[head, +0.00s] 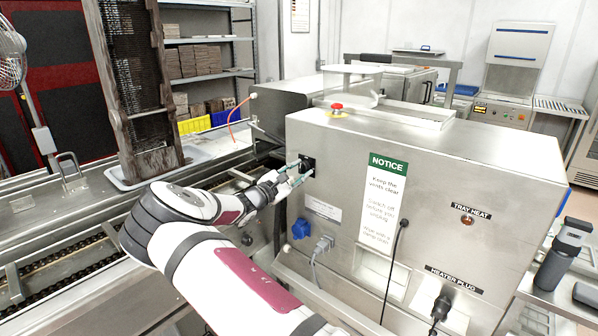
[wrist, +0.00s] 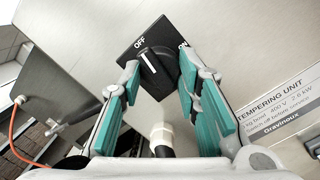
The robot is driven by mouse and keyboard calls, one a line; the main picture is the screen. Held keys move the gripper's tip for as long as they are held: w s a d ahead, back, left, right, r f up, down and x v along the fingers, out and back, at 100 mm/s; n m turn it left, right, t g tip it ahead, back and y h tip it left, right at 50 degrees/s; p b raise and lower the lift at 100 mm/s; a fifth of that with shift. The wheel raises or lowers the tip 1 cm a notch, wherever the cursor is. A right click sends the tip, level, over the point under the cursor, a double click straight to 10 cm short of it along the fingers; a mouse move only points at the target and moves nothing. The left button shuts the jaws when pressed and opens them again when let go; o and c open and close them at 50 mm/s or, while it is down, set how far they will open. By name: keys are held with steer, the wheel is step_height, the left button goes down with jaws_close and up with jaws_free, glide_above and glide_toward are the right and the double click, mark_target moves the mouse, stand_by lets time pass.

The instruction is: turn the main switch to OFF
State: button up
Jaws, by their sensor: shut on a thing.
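The main switch (head: 308,164) is a black square plate with a turning knob, on the left part of the steel tempering unit's front face. In the wrist view its knob (wrist: 158,66) carries a white pointer line that points up and slightly left, towards the OFF mark (wrist: 139,43). The ON mark (wrist: 184,45) is to the right, partly covered by a finger. My gripper (head: 296,172) is at the switch. In the wrist view my gripper (wrist: 161,76) has its teal-padded fingers on both sides of the knob, closed on it.
The tempering unit (head: 450,180) has a notice sheet (head: 383,195), a blue socket (head: 301,229), a grey plug (head: 324,243) and a heater plug (head: 441,306) with hanging cables. A red emergency button (head: 336,107) sits on top. A conveyor (head: 70,270) runs at the left.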

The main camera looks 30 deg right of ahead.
steer(key=shift+f+n, duration=0.15)
steer(key=shift+n, duration=0.85)
steer(key=o, duration=1.2)
steer(key=shift+c, duration=0.2)
steer(key=shift+a, duration=0.1)
steer(key=v, duration=1.2)
steer(key=shift+s, duration=0.15)
